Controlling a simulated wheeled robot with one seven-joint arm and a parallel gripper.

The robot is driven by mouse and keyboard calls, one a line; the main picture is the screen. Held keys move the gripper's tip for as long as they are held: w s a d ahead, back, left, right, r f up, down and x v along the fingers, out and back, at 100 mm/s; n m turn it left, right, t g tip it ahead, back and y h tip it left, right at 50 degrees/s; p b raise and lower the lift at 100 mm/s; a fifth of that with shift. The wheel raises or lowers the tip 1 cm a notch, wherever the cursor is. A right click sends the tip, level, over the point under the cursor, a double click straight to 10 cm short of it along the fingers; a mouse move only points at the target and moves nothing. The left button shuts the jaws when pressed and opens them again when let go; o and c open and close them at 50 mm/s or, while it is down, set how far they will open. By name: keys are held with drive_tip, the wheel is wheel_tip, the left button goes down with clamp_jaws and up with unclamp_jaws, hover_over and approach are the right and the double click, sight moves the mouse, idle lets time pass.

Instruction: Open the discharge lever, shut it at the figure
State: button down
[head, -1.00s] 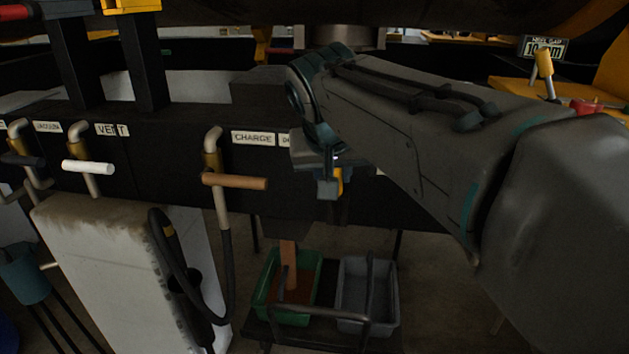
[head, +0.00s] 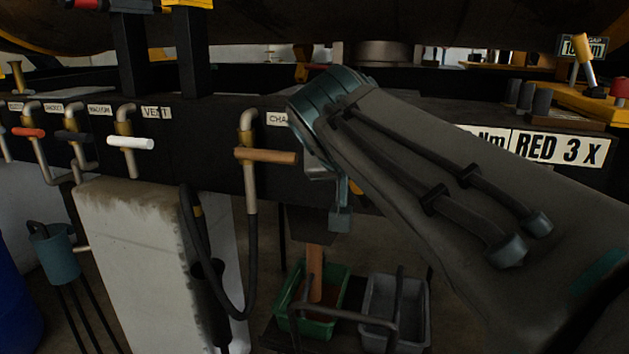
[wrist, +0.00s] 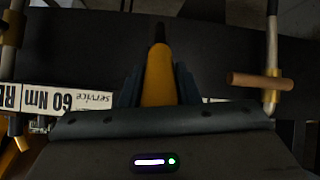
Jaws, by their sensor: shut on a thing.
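A yellow lever handle (wrist: 158,75) with a dark end lies between the fingers of my gripper (wrist: 158,92) in the wrist view, and the gripper is shut on it. In the head view only the lower end of my gripper (head: 341,210) shows below my arm, in front of the dark beam. A small bit of yellow (head: 357,187) shows beside it. The discharge label, the valve body and most of the lever are hidden behind my arm, so I cannot tell how far it is turned. A small sign (head: 583,47) at upper right seems to read 10; its unit is unclear.
The wooden-handled charge lever (head: 266,156) is close left of my gripper, also in the wrist view (wrist: 258,81). A white-handled vent lever (head: 131,142) stands farther left. A green bin (head: 304,327) and a grey bin (head: 420,338) stand below.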

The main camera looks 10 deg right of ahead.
drive_tip(key=shift+a, duration=0.1)
idle(0.3)
drive_tip(key=c, duration=1.1)
unclamp_jaws()
drive_tip(key=shift+s+a, duration=0.1)
